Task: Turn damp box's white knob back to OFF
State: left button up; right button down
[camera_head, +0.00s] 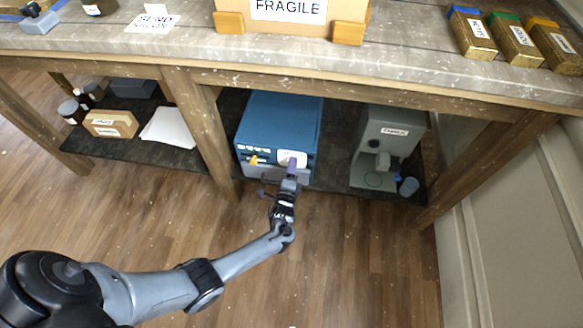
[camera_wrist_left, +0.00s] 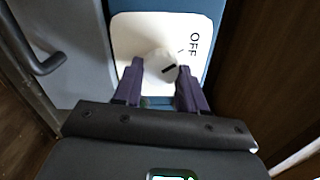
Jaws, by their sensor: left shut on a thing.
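The damp box (camera_head: 277,122) is a blue cabinet on the shelf under the bench, with a grey lower front. Its white panel (camera_wrist_left: 128,32) carries the word OFF and a round white knob (camera_wrist_left: 160,66) with a dark pointer mark. The mark does not point straight at the word OFF; a short line sits beside the word. My left gripper (camera_head: 291,168) is at the panel, and its purple fingers (camera_wrist_left: 160,85) are shut on the knob, one on each side. In the head view the gripper hides the knob. My right gripper is not in view.
A grey handle (camera_wrist_left: 38,58) sticks out left of the panel in the wrist view. A grey-green device (camera_head: 388,145) stands on the shelf to the right. A wooden leg (camera_head: 203,130) stands left of the damp box. The floor in front is clear.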

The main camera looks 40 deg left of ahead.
pick_arm(q)
jog(key=o, duration=1.1)
jog(key=shift+c, duration=0.2)
jog(key=p+v, duration=0.4)
jog(key=v, duration=0.6)
jog(key=shift+s+d+p, duration=0.2)
jog(key=shift+s+p, duration=0.15)
jog(key=shift+p, duration=0.05)
